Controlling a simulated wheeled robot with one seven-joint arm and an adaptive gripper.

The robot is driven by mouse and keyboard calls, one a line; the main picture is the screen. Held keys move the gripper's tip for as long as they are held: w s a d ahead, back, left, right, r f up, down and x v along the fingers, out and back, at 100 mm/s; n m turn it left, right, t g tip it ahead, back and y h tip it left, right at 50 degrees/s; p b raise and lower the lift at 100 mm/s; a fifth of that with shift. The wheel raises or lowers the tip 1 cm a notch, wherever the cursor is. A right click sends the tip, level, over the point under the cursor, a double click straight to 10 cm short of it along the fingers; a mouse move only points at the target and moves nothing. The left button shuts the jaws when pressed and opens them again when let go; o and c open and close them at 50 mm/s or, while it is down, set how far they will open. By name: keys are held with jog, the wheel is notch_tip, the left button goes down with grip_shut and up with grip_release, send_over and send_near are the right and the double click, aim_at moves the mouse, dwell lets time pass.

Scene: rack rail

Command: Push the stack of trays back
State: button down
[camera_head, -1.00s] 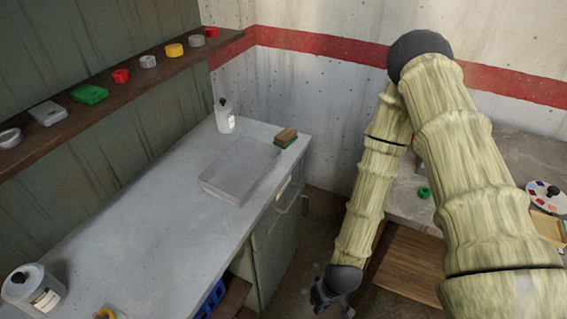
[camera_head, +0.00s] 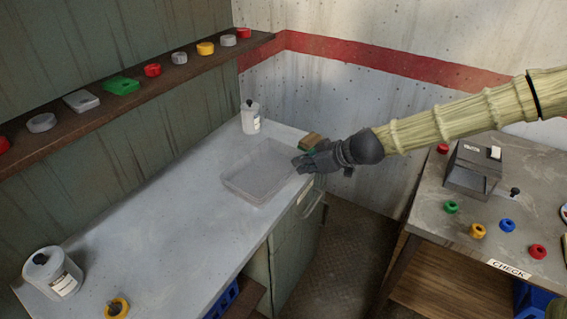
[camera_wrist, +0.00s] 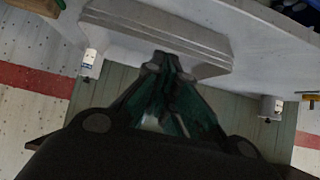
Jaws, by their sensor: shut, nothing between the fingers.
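The stack of trays (camera_head: 258,178) is pale grey and sits on the grey worktop (camera_head: 170,240), close to its front edge. In the wrist view its layered rims (camera_wrist: 150,30) lie right ahead of my fingers. My gripper (camera_head: 299,163) is shut and empty at the right side of the stack, in front of the counter edge. In the wrist view the fingertips (camera_wrist: 168,66) overlap the side of the stack. I cannot tell if they touch it. My gripper hides part of the stack's right corner.
A white bottle (camera_head: 250,117) stands behind the stack, and a brown and green brush-like block (camera_head: 311,140) lies near my gripper. Another white jar (camera_head: 52,273) is at the near left. A shelf (camera_head: 125,100) runs along the wall. A second table (camera_head: 440,225) stands right.

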aim_at(245, 158)
jog(key=shift+f+b, duration=2.85)
jog(key=shift+f, duration=1.75)
jog(key=shift+w+a+r+p, duration=0.1)
jog(key=shift+w+a, duration=2.3)
jog(key=shift+a, duration=0.8)
jog(key=shift+w+a+f+p, duration=0.1)
jog(key=shift+w+a, duration=2.3)
jog(key=shift+a, duration=0.85)
jog(key=shift+w+a+r+p, duration=0.1)
jog(key=shift+w+a, duration=2.3)
jog(key=shift+a, duration=0.8)
jog(key=shift+s+d+f+v, duration=0.15)
jog(key=shift+f+v, duration=0.1)
jog(key=shift+v, duration=1)
jog(key=shift+s+d+f+v, duration=0.15)
jog(key=shift+f+v, duration=0.1)
jog(key=shift+v, duration=0.95)
jog(key=shift+d+f+v, duration=0.15)
jog(key=shift+f+v, duration=0.05)
jog(key=shift+v, duration=1.05)
